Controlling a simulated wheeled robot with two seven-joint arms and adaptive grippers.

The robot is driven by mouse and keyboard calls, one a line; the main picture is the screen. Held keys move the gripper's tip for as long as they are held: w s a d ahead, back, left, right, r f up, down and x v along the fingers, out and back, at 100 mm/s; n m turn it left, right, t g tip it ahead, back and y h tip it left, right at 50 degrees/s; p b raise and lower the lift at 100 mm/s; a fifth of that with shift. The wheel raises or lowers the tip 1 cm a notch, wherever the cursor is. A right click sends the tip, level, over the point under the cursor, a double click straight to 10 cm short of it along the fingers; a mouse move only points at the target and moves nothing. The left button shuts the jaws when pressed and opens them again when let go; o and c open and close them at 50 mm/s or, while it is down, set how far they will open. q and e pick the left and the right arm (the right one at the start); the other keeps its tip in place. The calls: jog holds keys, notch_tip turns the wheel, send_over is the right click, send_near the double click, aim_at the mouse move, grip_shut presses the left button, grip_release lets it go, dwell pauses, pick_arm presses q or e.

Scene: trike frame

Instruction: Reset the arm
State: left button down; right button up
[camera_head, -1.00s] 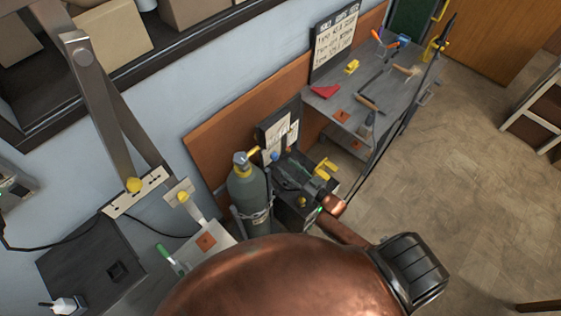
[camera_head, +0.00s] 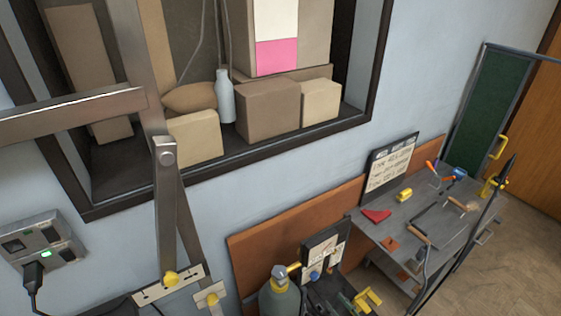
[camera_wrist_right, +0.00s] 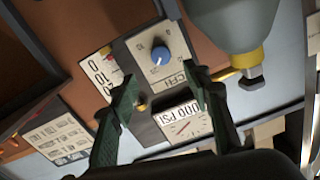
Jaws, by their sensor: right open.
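My right gripper (camera_wrist_right: 163,85) is open in the right wrist view, its two dark green fingers spread and nothing held between them. Beyond them is a machine panel (camera_wrist_right: 150,48) with a blue knob and a gauge marked PSI; I cannot tell whether the fingers touch it. In the head view the right gripper (camera_head: 333,290) is a small dark shape at the bottom edge, in front of the machine and right of the green gas cylinder (camera_head: 280,297). Most of my right arm is out of the picture. My left gripper is in neither view.
A metal frame (camera_head: 168,215) with yellow knobs stands at the left. A grey workbench (camera_head: 405,222) with several tools is at the right. Boxes (camera_head: 268,110) fill a recessed wall shelf. A socket panel (camera_head: 42,245) is at lower left. Open floor (camera_head: 510,262) lies at lower right.

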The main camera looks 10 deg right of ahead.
jog(key=s+d+f+g+h, duration=0.1)
jog(key=s+d+f+g, duration=0.15)
jog(key=f, duration=0.45)
jog(key=s+d+f+g+h, duration=0.1)
jog(key=s+f+h, duration=0.15)
jog(key=f, duration=0.55)
jog(key=s+f+g+h, duration=0.2)
jog(key=s+f+g, duration=0.6)
jog(key=s+f, duration=1.5)
jog(key=s, duration=0.3)
jog(key=shift+d+f+m, duration=0.15)
jog(key=shift+m, duration=0.15)
jog(key=s+a+f+g, duration=0.1)
jog(key=s, duration=0.4)
jog(key=s+a+f+g, duration=0.1)
jog(key=s+f+g, duration=0.1)
jog(key=s, duration=0.3)
jog(key=s+a+f+g, duration=0.1)
jog(key=s, duration=0.4)
jog(key=shift+s+a+f+g+h, duration=0.1)
jog(key=shift+s+f+g+h, duration=0.15)
jog(key=shift+s+f+g, duration=0.15)
jog(key=shift+c, duration=0.2)
